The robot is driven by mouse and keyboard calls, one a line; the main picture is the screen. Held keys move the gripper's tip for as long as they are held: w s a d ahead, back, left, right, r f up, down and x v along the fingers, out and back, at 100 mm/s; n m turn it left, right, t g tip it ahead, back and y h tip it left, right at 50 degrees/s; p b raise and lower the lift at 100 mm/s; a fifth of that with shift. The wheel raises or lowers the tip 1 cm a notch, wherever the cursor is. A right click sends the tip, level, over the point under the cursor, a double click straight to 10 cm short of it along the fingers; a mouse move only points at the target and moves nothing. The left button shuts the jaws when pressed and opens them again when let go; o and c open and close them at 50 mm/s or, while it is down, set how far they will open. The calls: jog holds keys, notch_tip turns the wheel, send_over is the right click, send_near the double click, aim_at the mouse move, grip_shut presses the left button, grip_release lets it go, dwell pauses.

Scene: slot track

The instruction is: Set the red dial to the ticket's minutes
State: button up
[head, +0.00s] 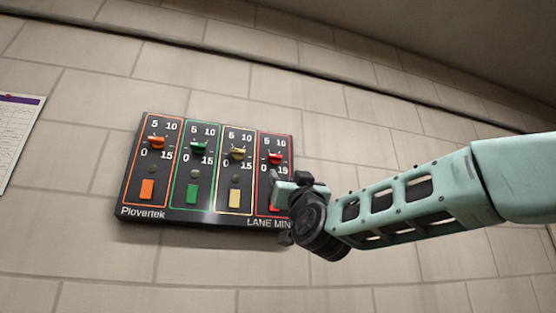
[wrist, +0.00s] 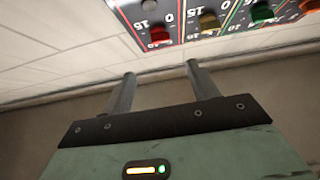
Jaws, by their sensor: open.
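The red dial (head: 275,158) is on the rightmost, red-bordered lane of a dark wall panel, with 0, 5, 10 and 15 marked around it. Its pointer is too small to read. My gripper (head: 278,188) is in front of the lower part of that lane, just below the dial, and partly hides the red button (head: 274,208). In the wrist view, where the panel appears upside down, the red dial (wrist: 159,35) lies beyond the gap between my open, empty fingers (wrist: 160,69), apart from them. No ticket with readable minutes shows.
The panel (head: 186,217) also has an orange dial (head: 156,143), a green dial (head: 198,147) and a yellow dial (head: 238,153), each above a same-coloured button. A paper sheet (head: 16,135) with a purple header hangs at the far left, its text unreadable. The tiled wall is otherwise bare.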

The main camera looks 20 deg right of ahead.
aim_at(276, 158)
jog(key=p+x, duration=0.9)
jog(key=x, duration=0.4)
jog(key=shift+w+r, duration=0.1)
jog(key=shift+r, duration=0.2)
jog(key=shift+w+r+p, duration=0.4)
jog(key=shift+w+p, duration=0.2)
jog(key=shift+p, duration=0.15)
jog(key=c, duration=1)
